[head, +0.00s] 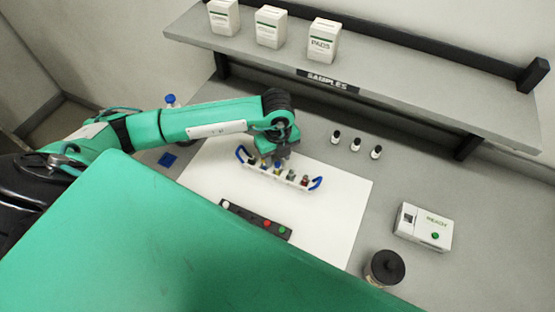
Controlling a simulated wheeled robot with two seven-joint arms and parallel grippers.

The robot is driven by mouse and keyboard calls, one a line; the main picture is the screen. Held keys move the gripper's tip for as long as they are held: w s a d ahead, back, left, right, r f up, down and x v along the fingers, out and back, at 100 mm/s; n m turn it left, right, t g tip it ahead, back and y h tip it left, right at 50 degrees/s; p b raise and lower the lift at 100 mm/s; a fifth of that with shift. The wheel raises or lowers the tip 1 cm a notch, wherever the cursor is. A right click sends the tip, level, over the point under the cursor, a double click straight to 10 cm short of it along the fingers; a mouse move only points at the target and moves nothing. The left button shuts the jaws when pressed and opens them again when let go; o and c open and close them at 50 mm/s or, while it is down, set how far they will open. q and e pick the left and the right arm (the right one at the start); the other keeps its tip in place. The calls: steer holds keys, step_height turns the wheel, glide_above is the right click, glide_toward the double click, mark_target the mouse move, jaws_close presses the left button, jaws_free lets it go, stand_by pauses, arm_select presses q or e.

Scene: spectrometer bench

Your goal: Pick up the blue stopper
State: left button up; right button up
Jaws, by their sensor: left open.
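A small rack (262,173) with blue end handles stands on a white mat (334,221) and holds several small vials with differently coloured tops. A small blue top (278,166) shows in the rack, right by my gripper; it may be the blue stopper. My left gripper (273,160) is open, pointing down at the left-middle of the rack and partly covering the vial tops. I cannot tell whether its fingers touch any of them. A bottle with a blue cap (170,99) stands behind my left arm, its lower part hidden. My right gripper is not in view.
A dark strip with coloured buttons (256,220) lies in front of the rack. Several dark-capped vials (355,145) stand behind right. A white device (424,227) and a black-lidded jar (384,267) are at right. A shelf (390,76) with white boxes overhangs the back.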

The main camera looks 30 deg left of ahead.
arm_select(q)
step_height(320, 180, down, 2)
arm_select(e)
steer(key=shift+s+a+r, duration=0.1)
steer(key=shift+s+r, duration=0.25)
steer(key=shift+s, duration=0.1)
arm_select(q)
steer(key=shift+c, duration=0.2)
jaws_close()
steer(key=shift+r, duration=0.1)
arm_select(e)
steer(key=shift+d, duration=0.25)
